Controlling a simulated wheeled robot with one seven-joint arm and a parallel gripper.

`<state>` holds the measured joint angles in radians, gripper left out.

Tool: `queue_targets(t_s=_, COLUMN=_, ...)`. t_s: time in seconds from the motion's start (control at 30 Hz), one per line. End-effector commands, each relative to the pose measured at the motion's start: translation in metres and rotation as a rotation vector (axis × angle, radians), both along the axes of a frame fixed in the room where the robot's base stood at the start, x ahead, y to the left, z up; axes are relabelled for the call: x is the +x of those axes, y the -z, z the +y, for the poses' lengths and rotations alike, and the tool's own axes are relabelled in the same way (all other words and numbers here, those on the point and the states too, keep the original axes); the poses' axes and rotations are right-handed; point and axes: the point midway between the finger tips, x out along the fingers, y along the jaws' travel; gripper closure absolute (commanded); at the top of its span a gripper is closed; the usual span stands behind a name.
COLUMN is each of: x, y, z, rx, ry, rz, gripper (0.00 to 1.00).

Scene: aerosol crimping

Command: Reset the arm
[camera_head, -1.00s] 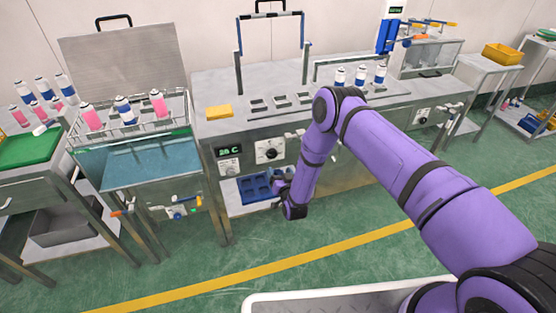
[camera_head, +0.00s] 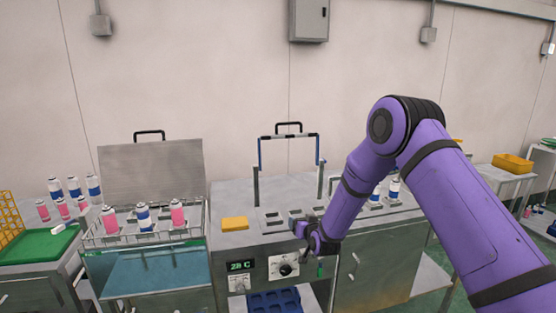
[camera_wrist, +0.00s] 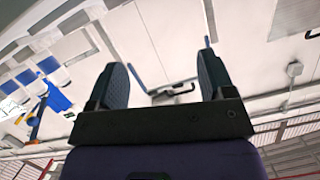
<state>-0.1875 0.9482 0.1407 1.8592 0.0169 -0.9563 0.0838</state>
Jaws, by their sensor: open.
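My purple arm reaches in from the right in the head view. My gripper (camera_head: 308,232) is in front of the top edge of the middle metal bench (camera_head: 232,245), near its control panel. In the wrist view my gripper (camera_wrist: 163,85) shows two dark finger pads spread wide apart with nothing between them. It is open and empty. The wrist camera looks tilted toward the wall and the black-and-blue handle frame (camera_wrist: 165,90). That handle frame (camera_head: 290,138) also stands on the bench in the head view.
A water bath (camera_head: 150,275) with a rack of pink and blue-white cans (camera_head: 143,217) stands left. A yellow block (camera_head: 235,224) lies on the bench. Cans (camera_head: 394,190) stand partly behind my arm. A blue tray (camera_head: 275,303) sits below. A yellow bin (camera_head: 512,163) is at right.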

Motion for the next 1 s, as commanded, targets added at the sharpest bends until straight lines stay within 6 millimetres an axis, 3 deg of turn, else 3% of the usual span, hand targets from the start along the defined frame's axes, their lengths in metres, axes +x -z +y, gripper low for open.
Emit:
queue_targets(t_s=0.03, x=0.0, y=-0.023, z=-0.006, rx=-0.012, ry=0.0, rz=0.01, gripper=0.25)
queue_targets(t_s=0.1, x=-0.002, y=-0.047, z=-0.013, rx=-0.029, ry=-0.002, rz=0.035, gripper=0.25)
queue_targets(t_s=0.47, x=-0.041, y=-0.163, z=-0.055, rx=-0.116, ry=0.006, rz=0.164, gripper=0.25)
queue_targets(t_s=0.77, x=-0.102, y=-0.243, z=-0.095, rx=-0.18, ry=0.025, rz=0.276, gripper=0.25)
queue_targets(t_s=1.0, x=-0.167, y=-0.294, z=-0.127, rx=-0.22, ry=0.048, rz=0.37, gripper=0.25)
